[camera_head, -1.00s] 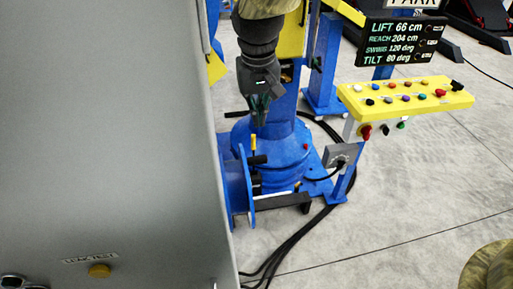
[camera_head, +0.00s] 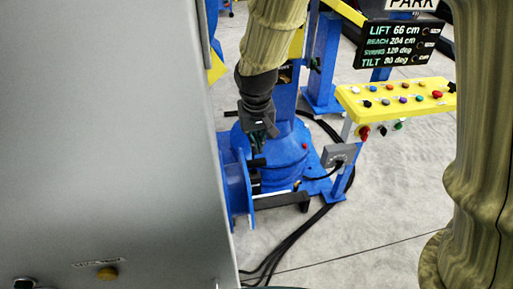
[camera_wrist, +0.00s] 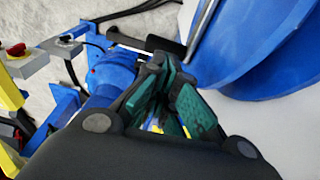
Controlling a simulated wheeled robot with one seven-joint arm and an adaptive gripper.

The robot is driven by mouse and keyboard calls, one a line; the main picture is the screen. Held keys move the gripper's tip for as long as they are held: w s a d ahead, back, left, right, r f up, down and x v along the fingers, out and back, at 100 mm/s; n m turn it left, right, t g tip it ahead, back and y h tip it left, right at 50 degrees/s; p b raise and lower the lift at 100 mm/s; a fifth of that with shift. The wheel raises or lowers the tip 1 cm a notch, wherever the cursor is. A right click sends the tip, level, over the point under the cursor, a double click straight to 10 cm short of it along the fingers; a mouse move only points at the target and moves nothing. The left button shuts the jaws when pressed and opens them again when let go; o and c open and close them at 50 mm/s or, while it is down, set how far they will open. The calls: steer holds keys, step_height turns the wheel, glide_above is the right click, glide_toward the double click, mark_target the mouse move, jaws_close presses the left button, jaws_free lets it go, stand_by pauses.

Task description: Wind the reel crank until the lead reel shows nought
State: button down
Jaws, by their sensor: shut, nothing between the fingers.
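The blue reel (camera_head: 236,190) stands at the foot of the blue column, partly hidden by the grey panel on the left. Large blue discs (camera_wrist: 265,50), which look like its flanges, fill the upper right of the wrist view. My gripper (camera_head: 257,148) points down just above the reel, its dark green fingers (camera_wrist: 172,105) close together and empty. The yellow crank grip is hidden behind my gripper in the head view. A bit of yellow (camera_wrist: 156,128) shows between or behind the fingers in the wrist view; contact cannot be told. No reel reading is legible.
A yellow button console (camera_head: 395,99) stands to the right, below a black display (camera_head: 400,43) reading lift 66, reach 204, swing 120, tilt 80. A grey panel (camera_head: 110,140) fills the left. Black cables (camera_head: 290,240) lie on the floor.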

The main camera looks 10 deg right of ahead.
steer(key=shift+w+d+f+p, duration=0.1)
steer(key=shift+f+p, duration=0.15)
steer(key=shift+f, duration=0.45)
steer(key=shift+w+a+f+p, duration=0.1)
steer(key=shift+f+p, duration=0.15)
steer(key=shift+f, duration=0.45)
steer(key=shift+w+d+f+p, duration=0.1)
steer(key=shift+f+p, duration=0.15)
steer(key=shift+f, duration=0.45)
steer(key=shift+w+f, duration=0.2)
steer(key=shift+f, duration=0.3)
